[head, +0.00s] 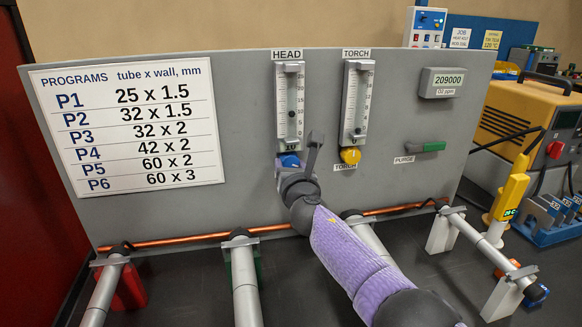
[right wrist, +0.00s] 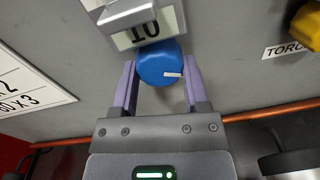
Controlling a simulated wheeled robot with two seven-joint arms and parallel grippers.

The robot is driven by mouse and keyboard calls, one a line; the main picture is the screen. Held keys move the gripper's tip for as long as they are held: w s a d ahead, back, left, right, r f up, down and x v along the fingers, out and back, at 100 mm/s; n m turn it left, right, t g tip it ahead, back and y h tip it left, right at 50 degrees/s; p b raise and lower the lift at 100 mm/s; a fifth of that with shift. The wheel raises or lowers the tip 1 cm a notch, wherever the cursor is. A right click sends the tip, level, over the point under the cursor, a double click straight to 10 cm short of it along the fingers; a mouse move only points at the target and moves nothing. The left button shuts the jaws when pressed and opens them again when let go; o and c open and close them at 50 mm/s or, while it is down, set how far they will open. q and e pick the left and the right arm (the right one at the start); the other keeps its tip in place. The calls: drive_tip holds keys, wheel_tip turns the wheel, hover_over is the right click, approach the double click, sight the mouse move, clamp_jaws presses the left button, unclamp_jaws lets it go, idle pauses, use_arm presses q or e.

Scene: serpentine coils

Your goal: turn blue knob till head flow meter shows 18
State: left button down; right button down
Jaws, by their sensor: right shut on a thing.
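The blue knob (head: 290,160) sits under the HEAD flow meter (head: 289,100) on the grey panel. In the right wrist view the blue knob (right wrist: 160,65) has a white mark pointing right. My right gripper (head: 290,170) is at the knob and partly covers it; in the wrist view its two fingers (right wrist: 160,78) are on either side, shut on it. A dark float shows low in the HEAD tube. The small plate at the meter's bottom (right wrist: 145,30) reads 10. My left gripper is not in view.
The TORCH flow meter (head: 357,100) with its yellow knob (head: 350,155) is just to the right. A copper tube (head: 180,240) runs along the panel's foot, above several grey pipes on stands. An O2 display (head: 442,82) reads 209000. A green purge switch (head: 432,146) is further right.

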drive_tip(key=shift+m, duration=1)
drive_tip(key=shift+c, duration=0.4)
unclamp_jaws()
